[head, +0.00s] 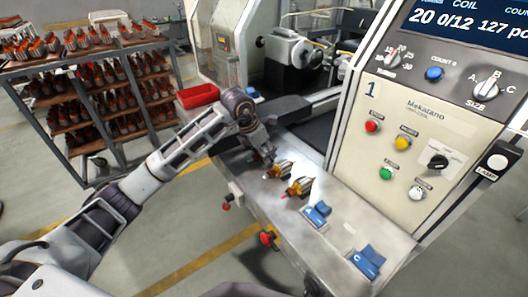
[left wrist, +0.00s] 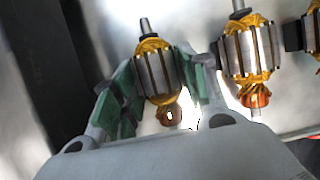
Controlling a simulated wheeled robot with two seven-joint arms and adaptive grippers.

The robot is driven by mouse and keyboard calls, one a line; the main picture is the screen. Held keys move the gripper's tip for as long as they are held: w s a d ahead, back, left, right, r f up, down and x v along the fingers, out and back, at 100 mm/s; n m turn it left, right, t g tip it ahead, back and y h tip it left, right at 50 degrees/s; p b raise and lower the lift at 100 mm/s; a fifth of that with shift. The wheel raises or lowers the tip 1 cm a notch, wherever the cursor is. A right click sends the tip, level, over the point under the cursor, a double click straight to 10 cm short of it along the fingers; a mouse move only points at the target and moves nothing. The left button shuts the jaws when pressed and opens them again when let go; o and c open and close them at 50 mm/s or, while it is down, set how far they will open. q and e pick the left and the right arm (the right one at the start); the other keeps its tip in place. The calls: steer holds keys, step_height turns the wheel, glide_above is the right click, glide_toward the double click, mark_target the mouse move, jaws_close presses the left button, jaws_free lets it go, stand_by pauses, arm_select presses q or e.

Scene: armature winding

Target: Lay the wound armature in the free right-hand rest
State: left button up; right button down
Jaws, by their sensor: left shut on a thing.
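My left gripper (head: 267,160) is over the metal bench beside the winding machine. In the left wrist view its green-padded fingers (left wrist: 160,85) are shut on an armature (left wrist: 158,74) with a grey slotted core, yellow ends and copper-coloured commutator. A second armature (left wrist: 248,52) is just right of it, and a third (left wrist: 313,30) is cut by the right edge. The head view shows armatures (head: 299,187) by the gripper; which one is held is hard to tell there. My right gripper is out of view.
The winding machine with its control panel (head: 415,135) stands behind the bench (head: 345,235). A red bin (head: 198,96) is behind my left arm. A rack (head: 50,105) full of armatures stands at the left.

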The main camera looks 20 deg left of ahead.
arm_select(q)
steer(key=o, duration=1.5)
steer(key=shift+f, duration=0.1)
steer(key=shift+v, duration=6.05)
steer(key=shift+s+f, duration=0.1)
steer(key=shift+f, duration=0.05)
